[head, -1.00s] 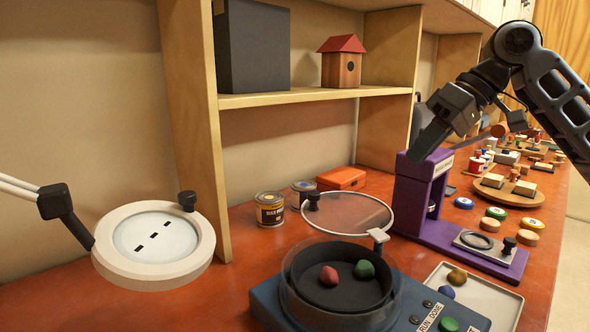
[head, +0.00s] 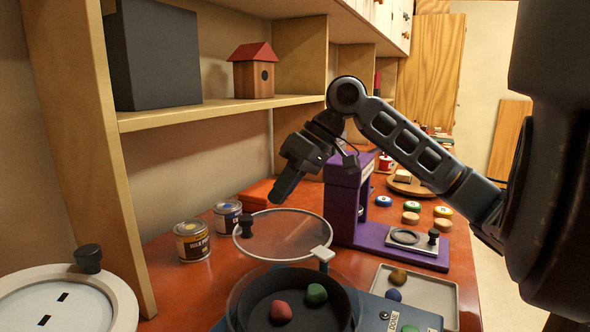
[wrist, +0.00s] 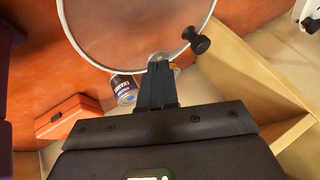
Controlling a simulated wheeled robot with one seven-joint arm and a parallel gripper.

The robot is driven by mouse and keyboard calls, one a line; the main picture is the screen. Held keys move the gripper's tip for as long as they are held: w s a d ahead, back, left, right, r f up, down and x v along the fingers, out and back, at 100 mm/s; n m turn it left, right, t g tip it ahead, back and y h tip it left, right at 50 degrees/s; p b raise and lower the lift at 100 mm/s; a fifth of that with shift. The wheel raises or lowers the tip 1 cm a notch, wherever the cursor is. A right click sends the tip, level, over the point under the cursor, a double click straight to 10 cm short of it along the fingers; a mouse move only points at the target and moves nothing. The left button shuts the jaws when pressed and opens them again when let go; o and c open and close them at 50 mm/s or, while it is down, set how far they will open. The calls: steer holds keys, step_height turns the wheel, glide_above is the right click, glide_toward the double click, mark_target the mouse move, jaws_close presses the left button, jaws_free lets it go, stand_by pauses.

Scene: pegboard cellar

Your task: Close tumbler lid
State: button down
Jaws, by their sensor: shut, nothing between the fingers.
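The tumbler has a blue base (head: 376,309) and a round clear-walled drum (head: 235,300). A red stone (head: 280,311) and a green stone (head: 316,293) lie inside it. Its round clear lid (head: 285,238) stands open, swung up above and behind the drum. A white hinge piece (head: 321,253) joins its near right rim, and a black knob (head: 247,226) is on its left rim. My gripper (head: 273,202) is shut and empty, pointing down at the lid's far rim. In the wrist view, the fingertips (wrist: 160,66) overlap the rim of the lid (wrist: 130,25); contact is unclear.
Two tins (head: 192,241) and an orange box (head: 258,193) stand behind the lid. A purple press (head: 347,203) is to the right. A tray (head: 425,292) with stones lies beside the tumbler. A white round lamp head (head: 124,299) is at the left, below a shelf (head: 220,112).

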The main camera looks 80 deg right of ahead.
mark_target(264, 229)
steer(key=shift+w+a+f+p, duration=0.1)
steer(key=shift+w+a+f, duration=0.2)
steer(key=shift+a, duration=0.35)
steer(key=shift+w+a+f+p, duration=0.15)
steer(key=shift+w+a, duration=0.3)
steer(key=shift+a, duration=0.25)
steer(key=shift+w+a+f+p, duration=0.1)
steer(key=shift+w+a+f, duration=0.2)
steer(key=shift+a, duration=0.35)
steer(key=shift+w+r, duration=0.1)
steer(key=shift+r, duration=0.05)
